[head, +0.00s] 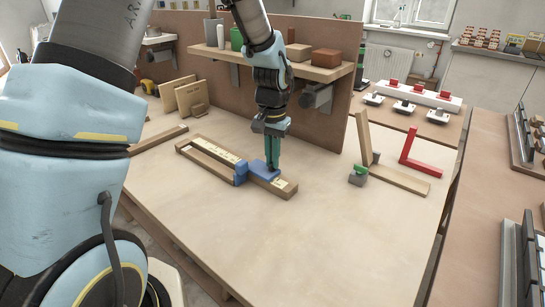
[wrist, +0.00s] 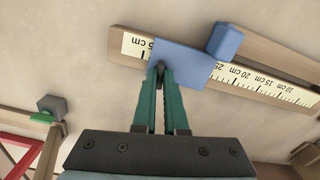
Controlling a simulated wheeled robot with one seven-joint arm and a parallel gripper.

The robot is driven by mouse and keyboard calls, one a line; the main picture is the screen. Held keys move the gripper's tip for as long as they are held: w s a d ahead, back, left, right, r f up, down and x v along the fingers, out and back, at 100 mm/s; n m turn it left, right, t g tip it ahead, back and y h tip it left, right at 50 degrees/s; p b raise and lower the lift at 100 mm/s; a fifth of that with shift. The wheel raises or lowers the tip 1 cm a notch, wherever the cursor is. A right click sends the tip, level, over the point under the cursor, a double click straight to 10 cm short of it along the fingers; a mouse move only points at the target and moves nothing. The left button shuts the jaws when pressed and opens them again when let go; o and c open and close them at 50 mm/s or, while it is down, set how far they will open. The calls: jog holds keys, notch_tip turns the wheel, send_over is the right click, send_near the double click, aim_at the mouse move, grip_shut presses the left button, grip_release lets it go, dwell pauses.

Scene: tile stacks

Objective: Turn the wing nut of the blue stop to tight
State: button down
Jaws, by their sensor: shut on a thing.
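The blue stop shows as a flat blue plate (head: 260,168) across a wooden rail with a measuring scale (head: 285,184) on the workbench; the plate also shows in the wrist view (wrist: 185,60). A blue block (head: 240,173) sits at the plate's edge, on the rail's side, and shows in the wrist view (wrist: 224,41). My gripper (head: 273,174) points down over the plate. In the wrist view its green fingers (wrist: 157,78) close on a small dark part, the wing nut (wrist: 159,67), mostly hidden by the fingertips. I cannot tell the nut's angle.
A wooden square and a red square (head: 420,168) lie to the right, with a grey block with a green top (head: 358,176). A shelf (head: 270,62) with blocks overhangs the back of the bench. The front of the bench (head: 330,240) is clear.

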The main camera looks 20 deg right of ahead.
jog(key=shift+m, duration=0.5)
jog(key=c, duration=1)
grip_release()
jog(key=shift+o, duration=0.2)
notch_tip(320, 180, up, 11)
jog(key=b, duration=0.1)
jog(key=shift+f, duration=0.1)
